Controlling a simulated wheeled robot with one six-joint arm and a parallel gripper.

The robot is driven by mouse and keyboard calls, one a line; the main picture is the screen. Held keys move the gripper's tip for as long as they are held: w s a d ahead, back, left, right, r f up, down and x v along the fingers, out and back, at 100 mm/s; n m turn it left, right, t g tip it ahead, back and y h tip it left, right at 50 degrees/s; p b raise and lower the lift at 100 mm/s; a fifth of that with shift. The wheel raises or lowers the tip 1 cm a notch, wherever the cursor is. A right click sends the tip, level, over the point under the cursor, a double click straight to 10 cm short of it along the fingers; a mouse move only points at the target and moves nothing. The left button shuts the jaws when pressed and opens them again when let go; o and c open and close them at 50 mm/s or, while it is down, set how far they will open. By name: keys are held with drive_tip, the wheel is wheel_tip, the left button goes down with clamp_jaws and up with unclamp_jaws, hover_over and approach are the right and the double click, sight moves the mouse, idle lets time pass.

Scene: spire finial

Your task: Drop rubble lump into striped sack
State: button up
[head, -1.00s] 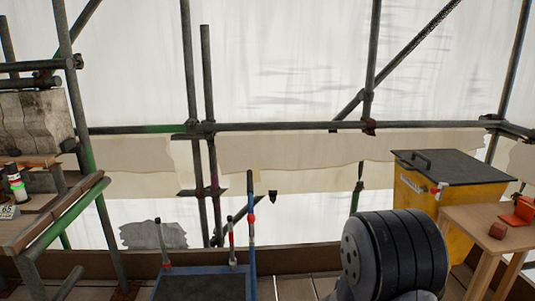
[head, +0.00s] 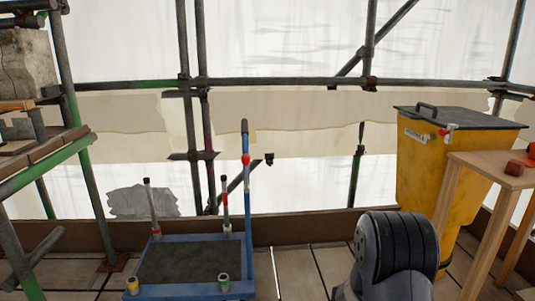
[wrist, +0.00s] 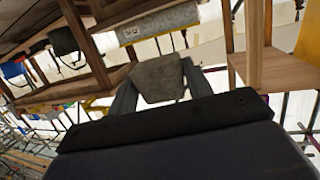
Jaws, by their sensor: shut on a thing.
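A grey rubble lump (wrist: 158,76) sits between the two fingers of my gripper (wrist: 160,88) in the wrist view. The gripper is shut on it and holds it off any surface. The lump and the gripper are out of the head view, where only a dark part of my arm shows. I cannot make out a striped sack in either view.
A blue cart (head: 190,290) with upright posts stands on the floor at the front. A yellow bin (head: 437,185) with a dark lid and a wooden table (head: 487,172) stand at right. Scaffolding with shelves (head: 45,165) is at left.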

drive_tip(key=shift+s+d+f+m+g+b, duration=0.1)
drive_tip(key=shift+s+f+m+g+b, duration=0.15)
drive_tip(key=shift+f, duration=0.4)
drive_tip(key=shift+s+d+f+m+g+b, duration=0.1)
drive_tip(key=shift+s+f+m+g+b, duration=0.1)
drive_tip(key=shift+f+g, duration=0.3)
drive_tip(key=shift+f, duration=2.9)
drive_tip(key=o, duration=1.2)
drive_tip(key=shift+a, duration=0.15)
drive_tip(key=p+v, duration=0.1)
drive_tip(key=v, duration=0.4)
drive_tip(key=p+v, duration=0.1)
drive_tip(key=v, duration=0.4)
drive_tip(key=shift+a+r, duration=0.25)
